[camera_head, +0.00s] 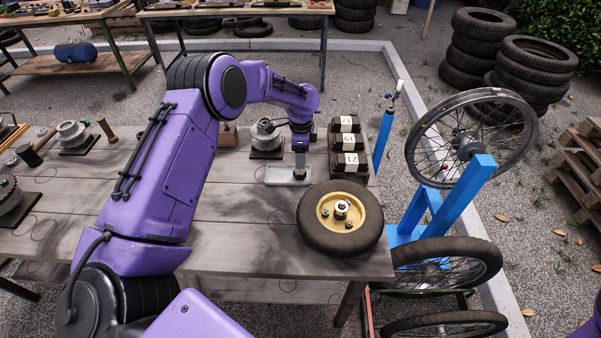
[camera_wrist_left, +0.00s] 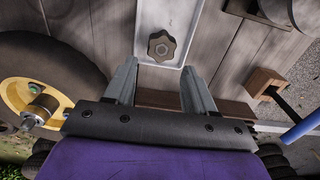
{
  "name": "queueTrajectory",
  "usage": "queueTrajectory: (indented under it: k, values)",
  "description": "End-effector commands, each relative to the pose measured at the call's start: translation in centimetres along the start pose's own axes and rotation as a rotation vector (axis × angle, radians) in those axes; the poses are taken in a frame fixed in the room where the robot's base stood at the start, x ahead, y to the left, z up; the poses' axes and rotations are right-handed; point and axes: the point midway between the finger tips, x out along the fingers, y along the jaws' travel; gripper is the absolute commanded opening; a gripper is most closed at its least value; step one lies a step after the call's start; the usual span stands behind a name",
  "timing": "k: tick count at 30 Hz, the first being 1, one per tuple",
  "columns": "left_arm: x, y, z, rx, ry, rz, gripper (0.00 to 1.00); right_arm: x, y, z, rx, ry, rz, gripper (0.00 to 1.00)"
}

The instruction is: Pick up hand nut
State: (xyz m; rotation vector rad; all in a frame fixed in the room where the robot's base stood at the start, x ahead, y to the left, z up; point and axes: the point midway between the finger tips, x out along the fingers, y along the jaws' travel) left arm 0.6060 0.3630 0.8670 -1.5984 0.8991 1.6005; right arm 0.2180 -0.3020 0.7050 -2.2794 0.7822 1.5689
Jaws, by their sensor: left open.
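The hand nut (camera_wrist_left: 161,46), a dark star-shaped knob with a hole in its middle, lies in a shallow pale tray (camera_wrist_left: 193,25) in the left wrist view. In the head view the tray (camera_head: 274,181) sits on the wooden table behind the wheel; the nut cannot be made out there. My left gripper (camera_head: 299,172) points down over the tray. In the left wrist view its two fingers (camera_wrist_left: 160,85) are apart and empty, with the nut beyond the tips, roughly between their lines. My right gripper is out of view.
A small tyred wheel with a yellow hub (camera_head: 341,222) lies close in front of the tray. A rack of numbered dark blocks (camera_head: 348,150) stands to the right, and a machine part on a dark base (camera_head: 267,143) behind. Bare table (camera_head: 240,235) lies left of the wheel.

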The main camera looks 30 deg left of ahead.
Motion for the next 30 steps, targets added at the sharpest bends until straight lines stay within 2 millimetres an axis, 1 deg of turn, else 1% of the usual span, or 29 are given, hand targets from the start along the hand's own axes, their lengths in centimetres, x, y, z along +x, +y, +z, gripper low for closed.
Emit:
queueTrajectory:
  k: [1, 5, 9, 12, 15, 20, 23, 24, 30]
  values:
    - [0.6, 0.1, 0.0, 0.0, -0.001, 0.002, 0.55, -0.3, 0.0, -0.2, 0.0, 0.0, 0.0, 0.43]
    - [2.0, 0.0, 0.1, 0.001, 0.0, 0.001, 0.55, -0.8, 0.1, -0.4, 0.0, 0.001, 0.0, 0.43]
    - [4.4, -0.1, 0.5, -0.002, -0.001, 0.002, 0.55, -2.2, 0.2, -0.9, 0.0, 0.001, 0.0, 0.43]
    - [6.1, -0.2, 0.5, -0.003, 0.0, -0.001, 0.55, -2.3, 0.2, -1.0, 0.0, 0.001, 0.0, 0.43]
    - [6.7, -0.2, 0.6, -0.004, 0.001, -0.002, 0.55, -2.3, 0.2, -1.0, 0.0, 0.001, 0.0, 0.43]
    - [6.8, -0.2, 0.6, -0.004, 0.001, -0.002, 0.55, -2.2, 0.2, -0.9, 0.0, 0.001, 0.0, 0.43]
    - [6.8, -0.2, 0.6, -0.004, 0.001, -0.002, 0.25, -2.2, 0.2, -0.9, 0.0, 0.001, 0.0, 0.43]
    - [6.8, -0.2, 0.6, -0.004, 0.001, -0.002, 0.19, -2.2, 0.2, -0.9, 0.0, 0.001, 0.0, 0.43]
    - [6.7, -0.2, 0.6, -0.004, 0.001, -0.002, 0.19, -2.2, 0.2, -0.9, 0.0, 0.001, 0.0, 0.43]
